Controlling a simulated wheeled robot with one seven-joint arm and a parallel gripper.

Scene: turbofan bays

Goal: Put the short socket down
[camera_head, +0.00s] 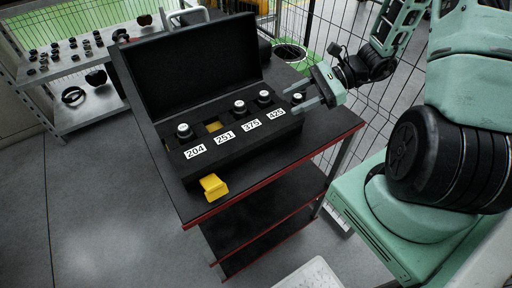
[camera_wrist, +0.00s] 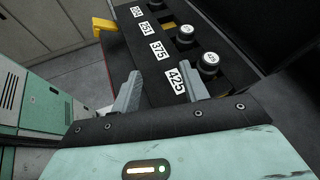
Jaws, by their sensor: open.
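An open black case (camera_head: 235,143) holds short round sockets in a row behind labels 204, 251, 375 and 425. Sockets stand behind 204 (camera_head: 183,130), 375 (camera_head: 240,106) and 425 (camera_head: 264,97). The slot behind 251 (camera_head: 213,127) shows a yellowish floor and no socket. The 375 socket (camera_wrist: 185,35) and 425 socket (camera_wrist: 209,62) also show upright in the wrist view. My gripper (camera_head: 302,100) is open over the case's right end, beside label 425. A dark, light-topped round piece shows by its fingers in the head view; I cannot tell whether it touches them. No socket shows between the fingers (camera_wrist: 162,90) in the wrist view.
The case stands on a black cart (camera_head: 258,168) with red edges. A yellow block (camera_head: 214,187) sits at the case's front. The raised lid (camera_head: 190,68) stands behind the sockets. Wire fencing rises behind, and a shelf (camera_head: 75,55) with small parts stands at the left.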

